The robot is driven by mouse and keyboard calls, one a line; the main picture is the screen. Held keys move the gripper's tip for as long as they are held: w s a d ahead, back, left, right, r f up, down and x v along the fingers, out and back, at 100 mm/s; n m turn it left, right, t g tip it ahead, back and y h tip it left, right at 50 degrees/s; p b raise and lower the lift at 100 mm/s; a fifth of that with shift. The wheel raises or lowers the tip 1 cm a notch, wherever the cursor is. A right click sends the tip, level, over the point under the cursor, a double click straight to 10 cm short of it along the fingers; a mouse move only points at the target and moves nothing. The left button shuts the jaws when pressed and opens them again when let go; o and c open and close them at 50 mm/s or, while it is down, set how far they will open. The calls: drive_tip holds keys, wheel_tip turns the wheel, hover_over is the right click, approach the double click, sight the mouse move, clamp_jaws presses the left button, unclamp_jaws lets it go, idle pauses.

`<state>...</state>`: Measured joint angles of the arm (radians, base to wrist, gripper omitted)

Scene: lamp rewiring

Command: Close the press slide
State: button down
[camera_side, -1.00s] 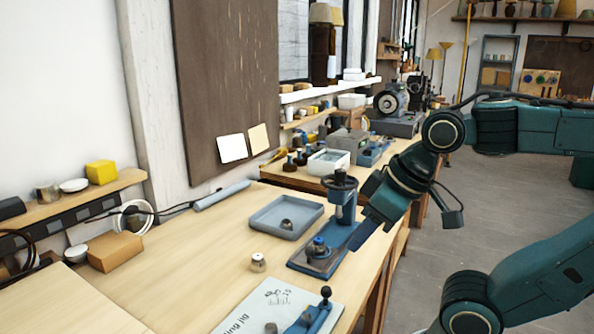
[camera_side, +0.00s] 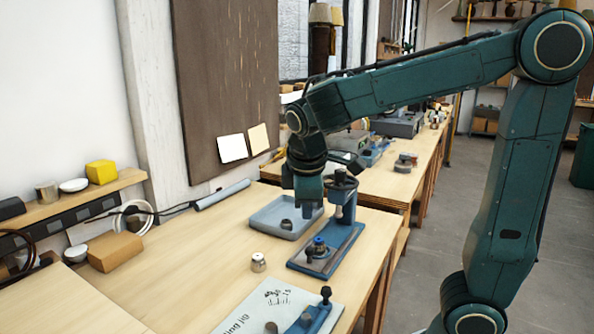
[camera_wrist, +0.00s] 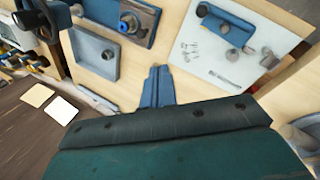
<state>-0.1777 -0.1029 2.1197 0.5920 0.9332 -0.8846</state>
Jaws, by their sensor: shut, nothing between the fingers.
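The blue press (camera_side: 343,205) stands on the bench with a dark round knob on top of its column. Its slide, a flat blue bed (camera_side: 330,258), reaches toward the front and carries a dark round part with a blue top (camera_side: 318,246). In the wrist view the press bed (camera_wrist: 140,30) is at the top left. My gripper (camera_side: 308,212) points down just left of the press column, over or near the grey tray; its height is hard to tell. Its fingers are together and empty, and they show in the wrist view (camera_wrist: 157,75).
The grey tray (camera_side: 262,222) holds a small dark part, left of the press. A small metal cap (camera_side: 258,262) stands in front. A printed plate with a blue jig (camera_side: 306,322) lies at the front edge. Bare bench lies left of the cap.

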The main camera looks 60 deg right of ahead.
drive_tip(key=w+a+f+n+g+h, duration=0.3)
drive_tip(key=w+f+n, duration=0.5)
drive_tip(key=f, duration=0.3)
drive_tip(key=shift+w+a+g+h, duration=0.15)
drive_tip(key=shift+w+g+h, duration=0.7)
drive_tip(key=shift+h, duration=0.15)
approach(308, 260)
drive_tip(key=f, duration=0.3)
drive_tip(key=shift+a, duration=0.35)
drive_tip(key=d, duration=0.2)
drive_tip(key=shift+s+d+f, duration=0.15)
drive_tip(key=shift+s+d, duration=0.45)
drive_tip(key=shift+d, duration=0.4)
drive_tip(key=shift+d, duration=0.1)
